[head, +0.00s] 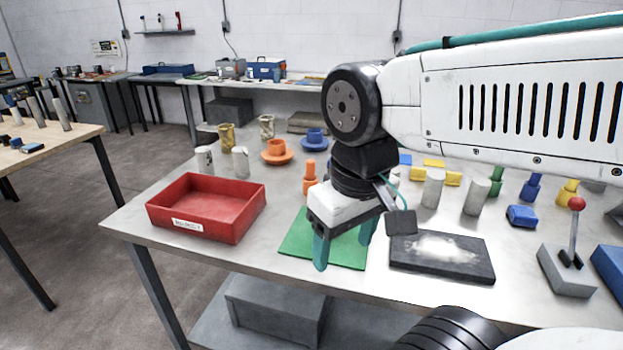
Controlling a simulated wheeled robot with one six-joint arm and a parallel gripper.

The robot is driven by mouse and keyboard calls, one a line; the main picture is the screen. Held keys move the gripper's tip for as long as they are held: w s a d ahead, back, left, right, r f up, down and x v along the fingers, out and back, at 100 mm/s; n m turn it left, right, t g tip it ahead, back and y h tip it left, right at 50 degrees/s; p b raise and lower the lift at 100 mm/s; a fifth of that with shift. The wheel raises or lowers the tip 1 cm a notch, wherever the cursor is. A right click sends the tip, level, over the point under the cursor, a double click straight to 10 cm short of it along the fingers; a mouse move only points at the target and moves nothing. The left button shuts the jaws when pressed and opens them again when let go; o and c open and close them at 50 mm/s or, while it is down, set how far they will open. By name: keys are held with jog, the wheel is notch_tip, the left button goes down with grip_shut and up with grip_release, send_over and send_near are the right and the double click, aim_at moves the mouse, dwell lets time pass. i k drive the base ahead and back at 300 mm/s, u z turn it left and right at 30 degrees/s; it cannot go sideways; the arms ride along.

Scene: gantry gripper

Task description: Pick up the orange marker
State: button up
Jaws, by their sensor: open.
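The orange marker (309,174) stands upright on the grey table in the head view, just behind and left of my gripper's body. Its lower part is partly hidden by the gripper housing. My gripper (345,244) points down with its two teal fingers apart and nothing seen between them. It is in front of the marker, over the green mat (296,243). I cannot tell how high the fingertips are above the mat.
A red tray (188,225) stands to the left, and a dark slab (440,268) lies to the right. Behind are an orange cup and saucer (277,153) and a blue cup (314,138). Grey cylinders (433,188) and a red-knobbed lever (574,240) stand at the right.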

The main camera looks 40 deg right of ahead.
aim_at(310, 164)
jog(key=u, duration=0.55)
jog(key=k, duration=1.25)
jog(key=u, duration=0.8)
jog(key=i, duration=1.25)
jog(key=z, duration=0.5)
jog(key=i, duration=0.8)
jog(key=z, duration=1.35)
jog(key=i, duration=0.5)
jog(key=z, duration=0.45)
